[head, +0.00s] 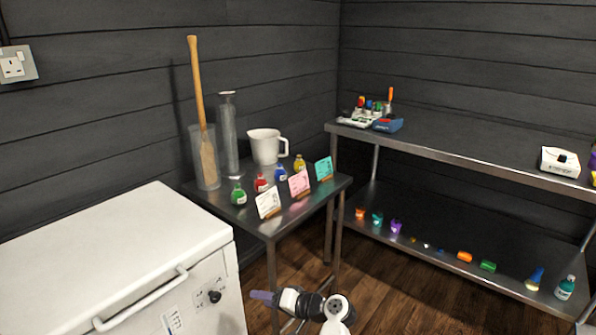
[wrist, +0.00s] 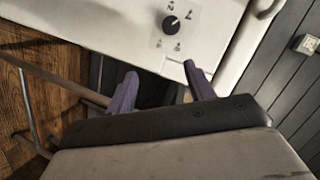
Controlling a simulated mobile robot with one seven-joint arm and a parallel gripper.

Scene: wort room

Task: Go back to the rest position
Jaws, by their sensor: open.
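My gripper (wrist: 160,84) shows in the wrist view with its two purple fingers spread apart and nothing between them. In the head view my arm reaches in at the bottom, and my gripper (head: 258,296) is low, in front of the steel side table and just right of the white chest freezer (head: 105,255). In the wrist view the freezer's front with its dial (wrist: 171,23) lies just beyond the fingertips. I cannot tell the exact gap between them.
The steel side table (head: 262,224) holds small coloured bottles, cards, a white jug (head: 267,146) and a tall cylinder with a wooden paddle (head: 199,110). A two-tier steel shelf (head: 450,158) stands at the right with several small items. Wooden floor (head: 385,285) is open between them.

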